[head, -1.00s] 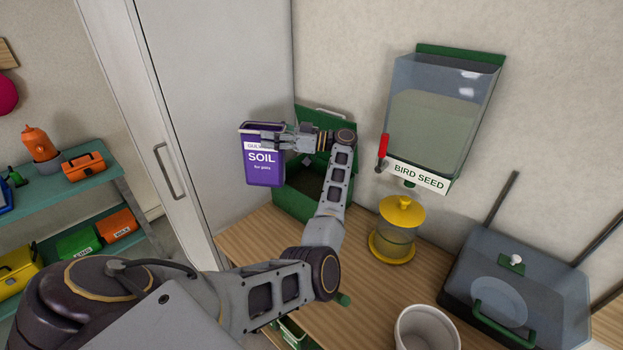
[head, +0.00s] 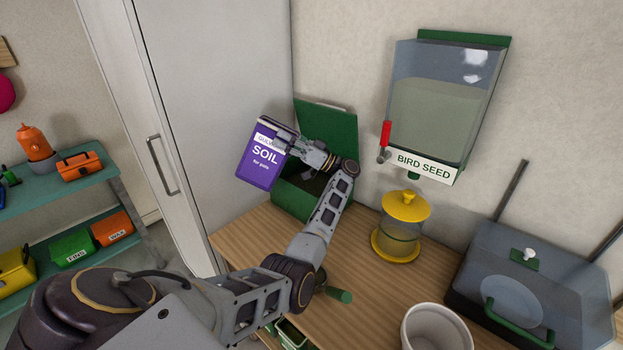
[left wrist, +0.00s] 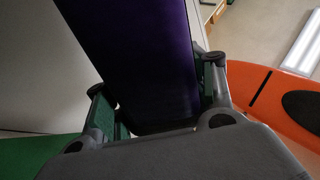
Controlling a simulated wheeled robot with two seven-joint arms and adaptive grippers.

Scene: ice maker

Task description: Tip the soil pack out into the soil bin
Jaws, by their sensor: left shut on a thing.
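The purple soil pack (head: 262,168), labelled SOIL, is tilted with its top leaning right. My left gripper (head: 284,143) is shut on it near its top. In the left wrist view the purple pack (left wrist: 140,60) sits between the two fingers of my left gripper (left wrist: 160,105). The green soil bin (head: 293,200) stands on the wooden bench against the wall, its lid (head: 328,125) raised. The pack is in front of and to the left of the bin's opening, and my arm and the pack hide part of it. My right gripper is not in view.
A clear bird seed dispenser (head: 440,100) with a red lever hangs on the wall at right. A yellow-lidded jar (head: 404,207), a white pot (head: 437,328) and a clear-lidded box (head: 545,270) stand along the bench. A tall cabinet (head: 215,90) stands left of the bin.

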